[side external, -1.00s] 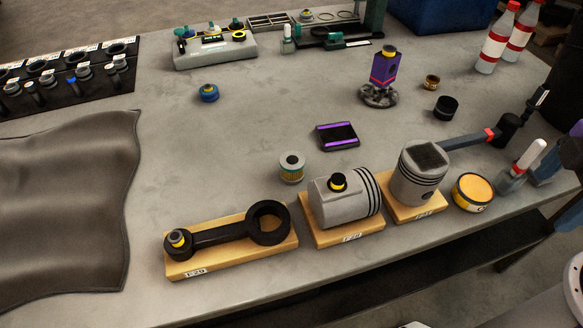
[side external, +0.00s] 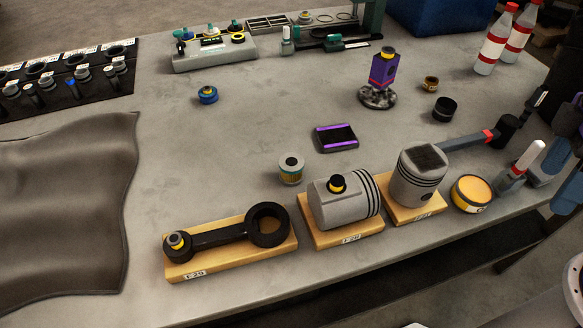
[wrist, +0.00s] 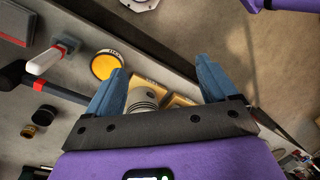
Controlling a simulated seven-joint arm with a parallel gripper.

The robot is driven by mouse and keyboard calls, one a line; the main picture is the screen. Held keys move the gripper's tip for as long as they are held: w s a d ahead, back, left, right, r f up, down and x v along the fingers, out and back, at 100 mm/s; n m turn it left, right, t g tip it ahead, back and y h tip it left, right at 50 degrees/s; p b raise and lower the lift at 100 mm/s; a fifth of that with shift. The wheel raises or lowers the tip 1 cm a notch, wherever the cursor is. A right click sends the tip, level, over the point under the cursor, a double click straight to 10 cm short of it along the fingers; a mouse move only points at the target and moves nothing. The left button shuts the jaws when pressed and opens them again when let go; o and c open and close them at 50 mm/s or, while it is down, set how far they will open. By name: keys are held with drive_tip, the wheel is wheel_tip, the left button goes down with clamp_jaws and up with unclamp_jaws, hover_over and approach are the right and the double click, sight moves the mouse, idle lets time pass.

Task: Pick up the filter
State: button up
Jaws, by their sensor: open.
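The filter (side external: 291,168) is a small upright cylinder with a pale top, a dark centre hole and a yellowish pleated side. It stands on the grey bench in the side view, left of and behind the piston with the black-and-yellow cap. I cannot make it out in the wrist view. My gripper (wrist: 162,82) has two blue fingers spread wide apart and empty. In the side view only blue and purple parts of it show at the right edge, far to the right of the filter.
A connecting rod (side external: 220,233), a capped piston (side external: 340,208) and a second piston (side external: 418,178) sit on wooden blocks near the front edge. A purple-striped black box (side external: 336,138) lies behind the filter. A yellow tin (side external: 472,194) and hammer (side external: 467,141) are at right.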

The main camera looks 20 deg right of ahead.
drive_tip(key=w+a+m+g+y, duration=0.3)
drive_tip(key=w+a+m+y, duration=0.4)
drive_tip(key=w+a+m, duration=0.65)
drive_tip(key=w+a+m+t+y, duration=0.3)
drive_tip(key=w+m+t+y, duration=0.25)
drive_tip(key=w+m, duration=0.95)
drive_tip(key=shift+n, duration=0.55)
drive_tip(key=f, duration=1.4)
drive_tip(key=shift+w+d, duration=0.15)
drive_tip(key=shift+w, duration=0.05)
drive_tip(key=shift+f, duration=0.65)
approach(283, 172)
drive_tip(key=a+f, duration=0.1)
drive_tip(key=w+a+f, duration=0.2)
drive_tip(key=f, duration=0.1)
drive_tip(key=shift+a, duration=0.25)
drive_tip(key=shift+r+x, duration=0.15)
drive_tip(key=shift+x, duration=1.2)
drive_tip(key=shift+r+x, duration=0.15)
drive_tip(key=shift+x, duration=1.25)
drive_tip(key=shift+s+a, duration=0.15)
drive_tip(key=shift+s, duration=0.05)
drive_tip(key=c, duration=1.1)
